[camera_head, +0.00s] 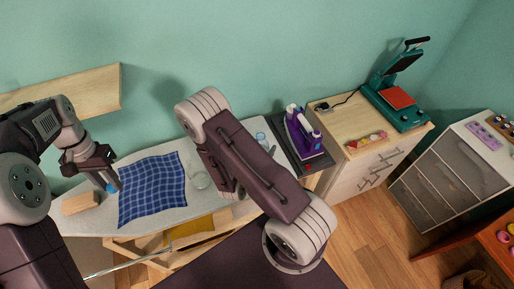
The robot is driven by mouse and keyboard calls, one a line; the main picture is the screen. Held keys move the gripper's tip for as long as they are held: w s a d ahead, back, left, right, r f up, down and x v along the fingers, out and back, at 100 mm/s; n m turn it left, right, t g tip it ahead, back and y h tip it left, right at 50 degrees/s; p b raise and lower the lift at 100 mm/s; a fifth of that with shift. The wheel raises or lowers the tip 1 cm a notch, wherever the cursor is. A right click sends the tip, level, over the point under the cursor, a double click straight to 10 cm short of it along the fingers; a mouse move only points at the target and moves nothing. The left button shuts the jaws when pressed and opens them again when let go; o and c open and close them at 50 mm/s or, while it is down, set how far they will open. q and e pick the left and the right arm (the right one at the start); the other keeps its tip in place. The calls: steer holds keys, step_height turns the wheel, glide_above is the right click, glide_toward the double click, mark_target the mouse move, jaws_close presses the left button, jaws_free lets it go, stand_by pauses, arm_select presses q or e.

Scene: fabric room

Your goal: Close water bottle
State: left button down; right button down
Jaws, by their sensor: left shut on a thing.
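My left gripper (106,181) is shut on a small blue thing (112,187), which looks like a bottle cap, above the table near the left edge of a blue checked cloth.
The blue checked cloth (153,188) lies on the white table (101,220). A wooden block (81,202) lies at the left. A purple iron (300,132) stands on a dark mat at the right. A cabinet with a green heat press (398,103) stands beyond.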

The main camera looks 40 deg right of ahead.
arm_select(q)
steer(key=shift+f, duration=0.2)
arm_select(e)
steer(key=shift+s+d+r, duration=0.4)
steer(key=shift+s+r, duration=0.2)
steer(key=shift+s, duration=0.25)
steer(key=c, duration=1.3)
jaws_free()
jaws_close()
